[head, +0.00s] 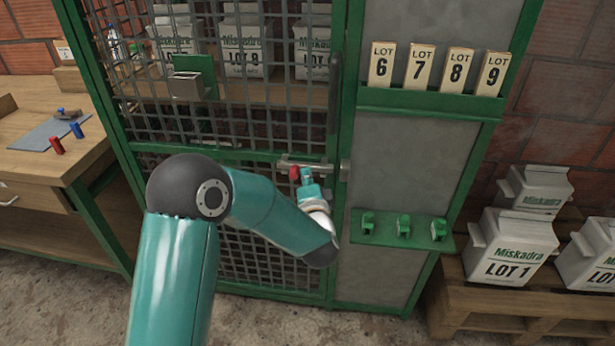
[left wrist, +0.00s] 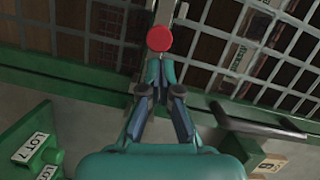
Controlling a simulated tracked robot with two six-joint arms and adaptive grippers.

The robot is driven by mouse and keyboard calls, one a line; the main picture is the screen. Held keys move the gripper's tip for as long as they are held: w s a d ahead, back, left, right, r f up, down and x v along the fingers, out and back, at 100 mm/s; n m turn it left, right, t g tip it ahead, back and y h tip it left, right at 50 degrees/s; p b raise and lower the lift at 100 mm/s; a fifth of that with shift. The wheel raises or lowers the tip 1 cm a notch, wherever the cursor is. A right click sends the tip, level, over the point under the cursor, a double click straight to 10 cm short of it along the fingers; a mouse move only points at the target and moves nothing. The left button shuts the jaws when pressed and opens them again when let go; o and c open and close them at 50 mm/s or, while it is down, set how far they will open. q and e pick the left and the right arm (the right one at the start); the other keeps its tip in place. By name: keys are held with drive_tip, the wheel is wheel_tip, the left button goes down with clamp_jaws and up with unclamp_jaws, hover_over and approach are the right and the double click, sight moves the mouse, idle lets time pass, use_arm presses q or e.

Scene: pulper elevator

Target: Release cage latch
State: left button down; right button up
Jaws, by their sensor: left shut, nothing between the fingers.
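The cage latch (head: 313,166) is a grey metal bar across the edge of the green-framed mesh door. Its red knob (head: 294,172) is at the bar's left part. My left gripper (head: 303,176) is at the latch, close to the knob. In the left wrist view the round red knob (left wrist: 159,38) lies just beyond the fingertips of my left gripper (left wrist: 161,66), which are shut with nothing between them. I cannot tell whether the fingertips touch the knob. The latch bar (left wrist: 166,12) runs on past the knob. My right gripper is not in view.
A dark vertical door handle (head: 334,105) stands above the latch. Right of the door are a rack of lot tags (head: 425,101) and a green shelf (head: 385,237) with small green clips. A workbench (head: 30,150) is at left, and sacks (head: 508,248) on a pallet at right.

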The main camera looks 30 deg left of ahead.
use_arm(q)
drive_tip(key=s+d+r, duration=0.1)
drive_tip(key=s+d, duration=0.6)
drive_tip(key=d, duration=0.1)
drive_tip(key=shift+d+p, duration=0.4)
drive_tip(key=shift+a, duration=0.1)
